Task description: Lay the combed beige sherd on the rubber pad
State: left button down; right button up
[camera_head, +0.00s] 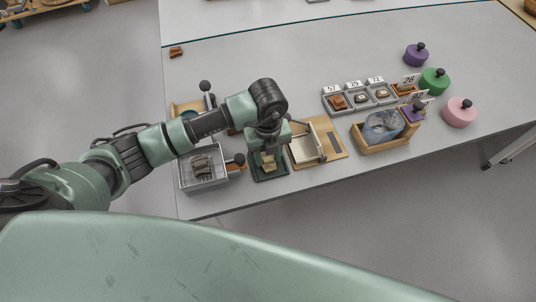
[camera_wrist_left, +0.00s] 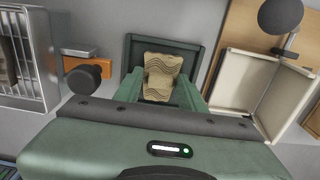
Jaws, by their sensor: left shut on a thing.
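The combed beige sherd (camera_wrist_left: 162,65), with wavy grooves, shows between the fingers of my left gripper (camera_wrist_left: 160,88) in the left wrist view. The gripper is shut on it. In the head view the sherd (camera_head: 268,164) is partly hidden by my left gripper (camera_head: 269,154). Beneath them lies a dark green, square, rimmed pad (camera_head: 259,177), which looks like the rubber pad; its rim also shows in the left wrist view (camera_wrist_left: 196,48). The sherd is over the pad's middle; I cannot tell whether it touches. My right gripper is not in view.
A grey metal box (camera_head: 183,182) with dark contents stands left of the pad. A wooden board with a pale hinged frame (camera_head: 303,149) stands close on the right. Farther right are a wooden crate (camera_head: 374,148), numbered trays (camera_head: 329,105) and coloured round weights (camera_head: 460,113).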

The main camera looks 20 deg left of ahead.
aim_at(268, 157)
pick_arm(q)
jog(key=c, duration=1.1)
grip_release()
notch_tip(268, 157, up, 12)
jog(key=shift+r+b, duration=0.1)
jog(key=shift+b, duration=0.55)
